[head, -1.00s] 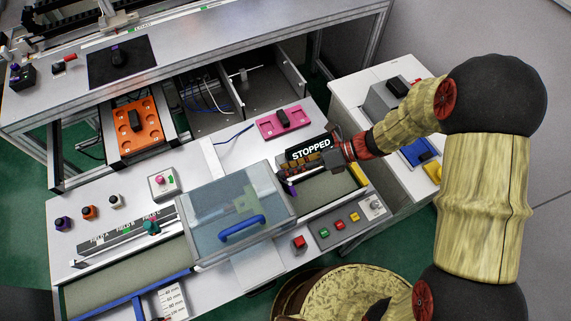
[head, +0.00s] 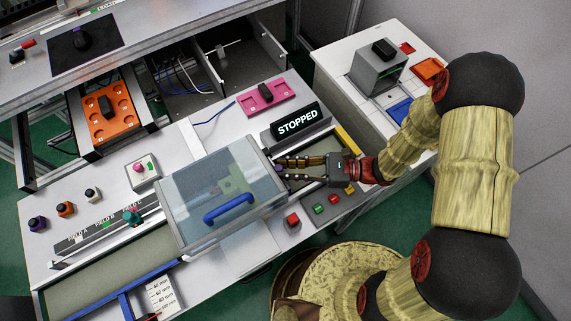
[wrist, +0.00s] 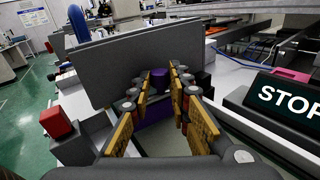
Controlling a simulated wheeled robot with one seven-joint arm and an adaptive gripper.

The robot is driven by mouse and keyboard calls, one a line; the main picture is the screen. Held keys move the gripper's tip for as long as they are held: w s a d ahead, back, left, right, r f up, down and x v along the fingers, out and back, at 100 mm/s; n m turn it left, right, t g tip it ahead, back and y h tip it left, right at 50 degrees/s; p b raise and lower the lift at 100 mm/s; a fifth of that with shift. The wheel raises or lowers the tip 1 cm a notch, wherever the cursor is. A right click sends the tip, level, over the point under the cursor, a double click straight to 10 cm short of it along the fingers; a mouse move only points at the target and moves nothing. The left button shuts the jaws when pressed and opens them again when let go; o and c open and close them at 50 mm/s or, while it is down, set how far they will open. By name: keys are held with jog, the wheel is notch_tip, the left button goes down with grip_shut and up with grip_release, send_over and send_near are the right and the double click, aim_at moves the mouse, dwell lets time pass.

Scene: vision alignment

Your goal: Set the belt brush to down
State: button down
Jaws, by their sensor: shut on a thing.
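My gripper (head: 279,168) is at the right side of the clear-lidded box over the belt. In the wrist view my gripper (wrist: 182,80) has its fingertips on either side of a purple knob (wrist: 184,75), shut on it. The knob seems to belong to the belt brush; a purple part (wrist: 150,112) also shows lower, between the fingers. In the head view the fingers mostly hide the knob. Whether the brush is up or down cannot be told.
The clear-lidded box (head: 180,190) with a blue handle stands close left of my gripper. A STOPPED sign (head: 297,121) stands behind it. A red button (head: 292,219) and a button panel (head: 327,207) are in front. A pink tray (head: 266,96) lies farther back.

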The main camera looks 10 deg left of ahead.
jog(key=shift+s+d+f, duration=0.15)
jog(key=shift+s+f, duration=0.1)
jog(key=shift+f, duration=0.4)
jog(key=c, duration=1.6)
grip_release()
jog(key=shift+c, duration=0.2)
jog(key=shift+w+r, duration=0.1)
